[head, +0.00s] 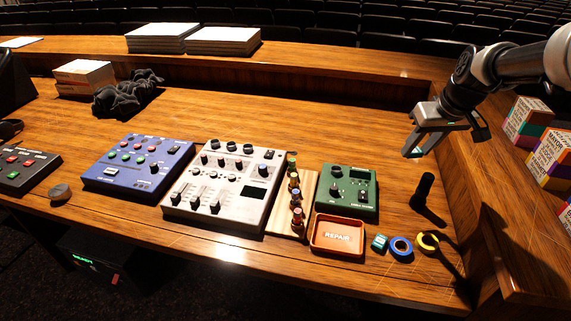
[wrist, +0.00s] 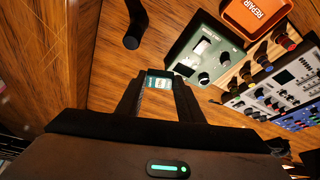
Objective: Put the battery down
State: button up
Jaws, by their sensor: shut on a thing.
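My gripper (head: 418,148) is raised above the right part of the wooden desk, behind and to the right of the green box with knobs (head: 347,188). In the wrist view, my gripper (wrist: 160,80) is shut on the battery (wrist: 158,83), a small teal block with a pale label between the fingertips. Bare wood shows beyond the fingertips. In the head view the battery is mostly hidden by the fingers.
An orange tray marked REPAIR (head: 337,236), a small teal block (head: 379,242), a blue ring (head: 400,248) and a yellow ring (head: 427,241) lie near the front edge. A black cylinder (head: 424,190) stands below my gripper. Wood behind the green box is clear.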

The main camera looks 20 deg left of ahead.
aim_at(392, 202)
jog(key=shift+w+a+r, duration=0.1)
jog(key=shift+w+a, duration=0.1)
jog(key=shift+a, duration=0.2)
notch_tip(392, 202, down, 18)
jog(key=b, duration=0.2)
jog(key=shift+b, duration=0.3)
jog(key=shift+f, duration=0.2)
jog(key=o, duration=0.7)
jog(key=shift+o, duration=0.2)
